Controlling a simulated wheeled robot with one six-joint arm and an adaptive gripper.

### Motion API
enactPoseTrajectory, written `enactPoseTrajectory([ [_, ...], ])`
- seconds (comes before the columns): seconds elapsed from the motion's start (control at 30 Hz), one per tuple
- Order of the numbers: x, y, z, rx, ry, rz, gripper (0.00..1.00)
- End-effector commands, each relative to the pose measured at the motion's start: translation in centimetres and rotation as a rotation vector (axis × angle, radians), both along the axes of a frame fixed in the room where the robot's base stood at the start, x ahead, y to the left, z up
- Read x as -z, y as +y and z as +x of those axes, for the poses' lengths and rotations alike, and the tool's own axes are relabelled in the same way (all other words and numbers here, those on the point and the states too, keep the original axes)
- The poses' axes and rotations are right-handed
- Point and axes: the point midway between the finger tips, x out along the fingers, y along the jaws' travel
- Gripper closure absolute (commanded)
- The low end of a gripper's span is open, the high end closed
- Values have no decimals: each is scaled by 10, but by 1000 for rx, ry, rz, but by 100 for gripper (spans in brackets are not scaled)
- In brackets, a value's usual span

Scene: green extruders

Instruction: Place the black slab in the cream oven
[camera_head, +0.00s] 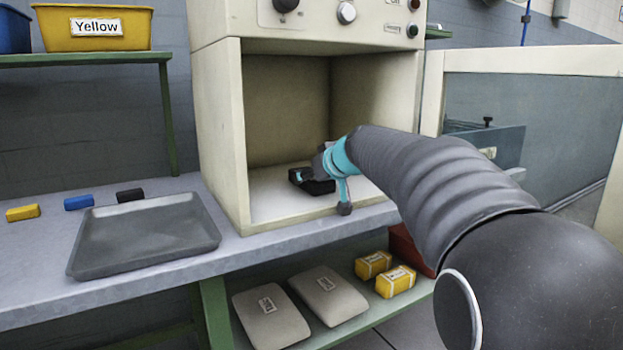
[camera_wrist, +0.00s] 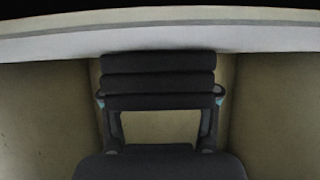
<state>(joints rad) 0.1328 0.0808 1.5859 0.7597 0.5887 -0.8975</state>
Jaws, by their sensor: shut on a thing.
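The cream oven (camera_head: 222,130) stands on the bench with its front open. My gripper (camera_head: 322,172) reaches into the opening, low over the oven floor. It is shut on a black slab (camera_head: 314,186), which lies inside the oven opening near the front right. I cannot tell whether the slab touches the oven floor. In the wrist view the dark ridged slab (camera_wrist: 158,63) spans the gripper's fingers (camera_wrist: 160,118), with cream oven walls on both sides. My gripper and wrist partly hide the slab in the head view.
A grey tray (camera_head: 145,238) sits on the bench left of the oven. The oven's side walls stand close around my gripper. Bags (camera_head: 270,318) and yellow packs (camera_head: 372,265) lie on the lower shelf.

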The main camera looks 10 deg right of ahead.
Motion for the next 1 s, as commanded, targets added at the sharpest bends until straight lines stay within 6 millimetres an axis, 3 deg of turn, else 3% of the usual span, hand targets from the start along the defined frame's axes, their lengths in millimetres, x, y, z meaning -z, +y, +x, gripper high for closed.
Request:
enactPoseTrajectory([
  [0.37, 2, 0, 0, 0, -3, 0, 87],
  [0.4, 2, 0, 0, 0, -1, -1, 33],
  [0.47, 2, 0, 0, 0, -1, -1, 18],
  [0.5, 2, 0, 0, 0, -1, 0, 15],
  [0.9, -3, 0, 0, 0, -1, 0, 15],
  [1.0, -7, -3, -10, 1, -2, 0, 15],
])
